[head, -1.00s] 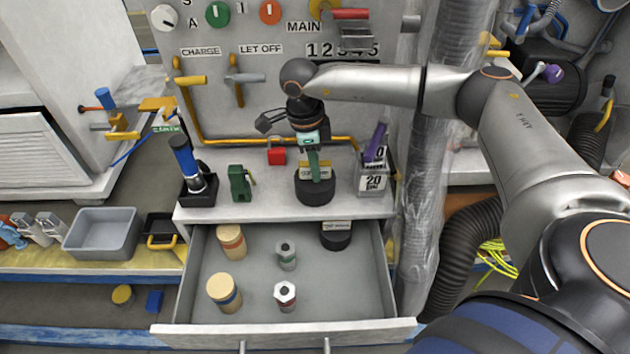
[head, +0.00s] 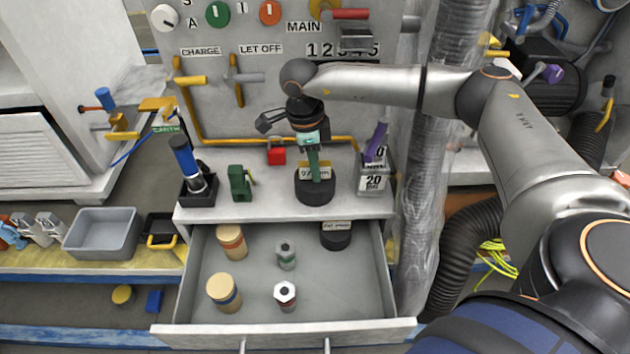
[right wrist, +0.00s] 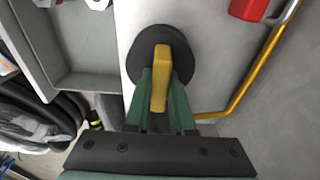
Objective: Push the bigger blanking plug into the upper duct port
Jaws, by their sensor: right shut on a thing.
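The bigger blanking plug (head: 315,191) is a black round body with a yellow grip. It stands upright on the ledge above the open drawer. In the right wrist view the black disc (right wrist: 137,52) shows with its yellow grip (right wrist: 161,78) between green fingers. My right gripper (head: 314,168) points down from above and is shut on this grip. A second, smaller-looking black plug (head: 336,238) is in the drawer's back right corner. I cannot make out the upper duct port in these views. My left gripper is out of view.
The open drawer (head: 365,285) also holds two tan cylinders and two hex-topped pieces. On the ledge stand a blue-handled tool (head: 186,160), a green piece (head: 239,184) and a labelled block (head: 373,180). A red padlock (head: 276,156) hangs behind. A wrapped vertical duct (head: 418,220) stands right.

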